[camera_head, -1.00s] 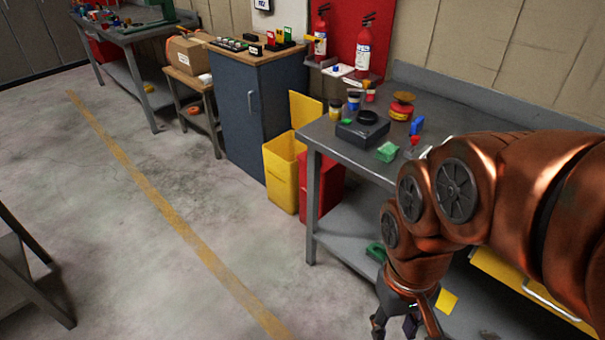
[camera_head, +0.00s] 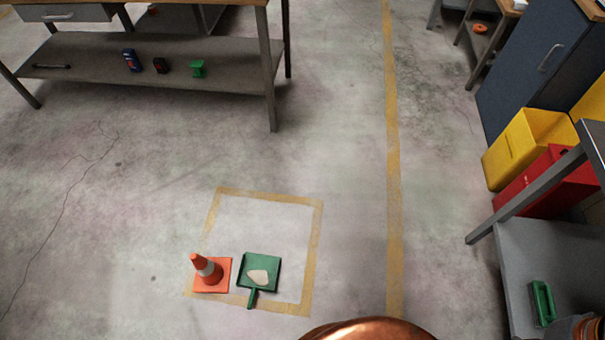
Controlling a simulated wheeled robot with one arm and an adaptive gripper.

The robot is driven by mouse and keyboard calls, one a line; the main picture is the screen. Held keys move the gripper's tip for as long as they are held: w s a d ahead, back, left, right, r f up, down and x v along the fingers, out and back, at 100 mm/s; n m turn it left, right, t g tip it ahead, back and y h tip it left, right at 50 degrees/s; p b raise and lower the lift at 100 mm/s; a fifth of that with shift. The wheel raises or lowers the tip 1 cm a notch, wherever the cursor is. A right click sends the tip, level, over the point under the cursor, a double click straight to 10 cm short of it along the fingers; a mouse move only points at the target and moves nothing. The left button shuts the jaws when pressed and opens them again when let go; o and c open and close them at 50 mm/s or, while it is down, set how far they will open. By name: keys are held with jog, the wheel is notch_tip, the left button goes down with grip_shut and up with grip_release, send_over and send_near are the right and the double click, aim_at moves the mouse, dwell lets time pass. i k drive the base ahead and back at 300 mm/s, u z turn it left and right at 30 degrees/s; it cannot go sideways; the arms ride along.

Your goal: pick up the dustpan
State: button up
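My gripper is out of the picture; only a copper-coloured part of my arm shows at the bottom edge.
A workbench (camera_head: 150,68) with small items on its lower shelf stands at the back left. A yellow bin (camera_head: 520,145), a red bin (camera_head: 535,180) and a grey bench shelf (camera_head: 535,245) with a green item (camera_head: 542,303) line the right. The floor between is clear.

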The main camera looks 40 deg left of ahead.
aim_at(256, 271)
jog(key=z, duration=0.1)
jog(key=k, duration=0.25)
jog(key=u, duration=0.1)
jog(key=i, duration=0.25)
jog(key=u, duration=2.15)
jog(key=k, duration=0.9)
jog(key=u, duration=1.05)
jog(key=i, duration=0.5)
